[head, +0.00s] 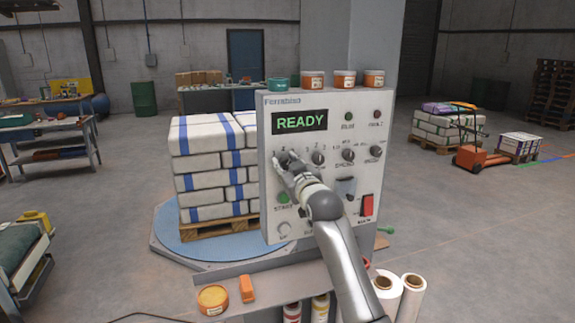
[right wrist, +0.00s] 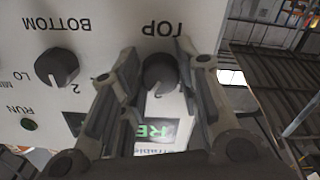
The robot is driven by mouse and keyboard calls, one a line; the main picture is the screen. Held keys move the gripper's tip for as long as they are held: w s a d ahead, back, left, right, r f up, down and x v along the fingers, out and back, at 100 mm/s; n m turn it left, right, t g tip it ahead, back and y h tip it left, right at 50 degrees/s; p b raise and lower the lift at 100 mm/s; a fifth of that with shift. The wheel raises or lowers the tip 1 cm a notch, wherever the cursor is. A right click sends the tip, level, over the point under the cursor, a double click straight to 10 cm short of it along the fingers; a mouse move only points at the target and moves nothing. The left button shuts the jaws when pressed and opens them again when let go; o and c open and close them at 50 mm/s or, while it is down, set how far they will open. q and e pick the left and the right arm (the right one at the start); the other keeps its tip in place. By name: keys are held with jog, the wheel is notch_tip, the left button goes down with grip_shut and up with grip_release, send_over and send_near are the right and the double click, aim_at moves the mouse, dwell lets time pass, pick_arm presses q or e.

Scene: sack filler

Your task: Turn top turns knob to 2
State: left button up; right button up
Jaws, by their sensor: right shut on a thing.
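The control panel (head: 330,105) is a light grey box with a green READY display (head: 299,121). My right gripper (head: 284,160) is at the panel's leftmost knob in the head view and covers it. In the right wrist view, which is upside down to the panel, the dark round top turns knob (right wrist: 160,74), labelled TOP, sits between the two fingers of my right gripper (right wrist: 157,64), which are shut on it. Its white pointer mark faces the display side. The knob's scale numbers are mostly hidden by the fingers. My left gripper is out of view.
The bottom knob (head: 318,157) is close beside the top knob; it also shows in the right wrist view (right wrist: 57,68). More knobs and a red switch (head: 367,205) are to the right. Tubs (head: 313,79) stand on the panel. Wrapped sacks (head: 205,150) stand on a pallet behind.

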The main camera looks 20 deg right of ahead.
jog(key=n+p, duration=0.2)
jog(key=n, duration=0.3)
jog(key=shift+n, duration=0.3)
dwell(0.4)
jog(key=o, duration=1)
jog(key=s, duration=1.2)
jog(key=shift+d, duration=0.25)
